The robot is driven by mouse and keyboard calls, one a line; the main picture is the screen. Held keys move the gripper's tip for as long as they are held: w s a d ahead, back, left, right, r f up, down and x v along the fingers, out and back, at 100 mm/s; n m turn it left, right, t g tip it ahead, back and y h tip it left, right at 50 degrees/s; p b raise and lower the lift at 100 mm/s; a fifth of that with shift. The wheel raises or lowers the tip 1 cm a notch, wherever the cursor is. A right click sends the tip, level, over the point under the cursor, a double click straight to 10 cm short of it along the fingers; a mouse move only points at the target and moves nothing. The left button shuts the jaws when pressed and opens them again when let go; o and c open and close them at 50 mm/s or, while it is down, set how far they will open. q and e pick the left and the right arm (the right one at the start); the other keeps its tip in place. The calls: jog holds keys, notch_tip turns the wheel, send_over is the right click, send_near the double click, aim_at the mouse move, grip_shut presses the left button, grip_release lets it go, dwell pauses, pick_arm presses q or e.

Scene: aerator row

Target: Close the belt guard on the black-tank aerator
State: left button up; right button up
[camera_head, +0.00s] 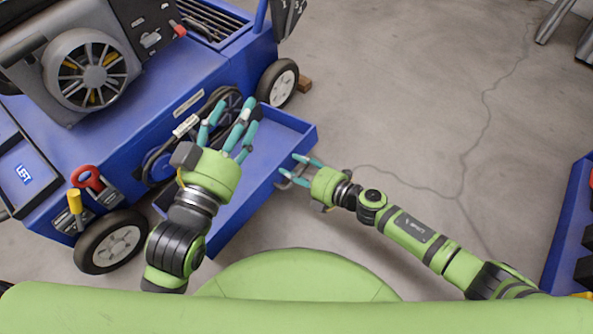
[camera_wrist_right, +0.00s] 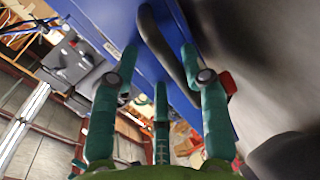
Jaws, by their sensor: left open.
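The blue aerator (camera_head: 150,130) with a dark engine (camera_head: 95,70) fills the upper left of the head view. Its belt guard (camera_head: 308,128), a shallow blue tray-like cover, is swung open and lies out low beside the machine. The black belt and pulleys (camera_head: 158,168) are exposed. My left gripper (camera_head: 232,128) is open and empty, and in the picture overlaps the belt and the guard's inside. My right gripper (camera_head: 293,170) is open, its fingertips at the guard's outer right edge. I cannot tell whether they touch it. The right wrist view shows its spread fingers (camera_wrist_right: 160,95) before blue metal.
A red handle (camera_head: 88,178) and a yellow one (camera_head: 75,203) stick out at the aerator's lower left. Black-tyred wheels (camera_head: 280,83) stand near both ends of the guard. Another blue object (camera_head: 572,215) is at the right edge. The cracked concrete floor between is clear.

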jog(key=shift+r, duration=0.15)
jog(key=p+v, duration=0.3)
jog(key=v, duration=0.5)
jog(key=shift+r, duration=0.4)
jog(key=shift+a, duration=0.1)
jog(key=shift+p, duration=0.35)
dwell(0.4)
